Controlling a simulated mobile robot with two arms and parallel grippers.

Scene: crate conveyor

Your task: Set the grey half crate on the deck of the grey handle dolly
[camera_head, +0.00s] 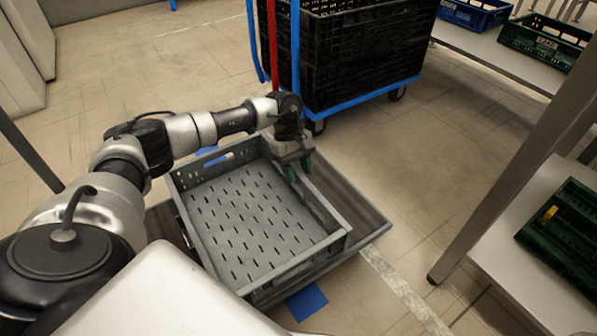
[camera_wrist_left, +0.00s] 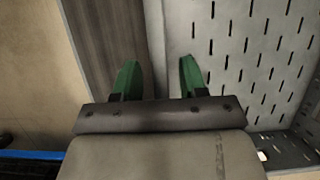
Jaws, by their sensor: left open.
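The grey half crate (camera_head: 262,225), open-topped with a slotted floor, sits in the middle of the head view. It appears to rest flat on the dark grey-brown deck (camera_head: 358,208), which shows beyond its right side and at its left. My left gripper (camera_head: 298,168) is at the crate's far right wall. In the left wrist view, my left gripper (camera_wrist_left: 159,62) is open, with one green finger on the deck side of the crate wall (camera_wrist_left: 155,45) and one over the crate's inside. Whether the fingers touch the wall is unclear. My right gripper is out of view.
A blue-framed cart (camera_head: 372,97) with stacked black crates stands just behind the gripper. A table (camera_head: 535,245) with a green crate (camera_head: 568,238) is at right. Blue floor patches (camera_head: 306,302) show beside the deck. Floor between deck and table is clear.

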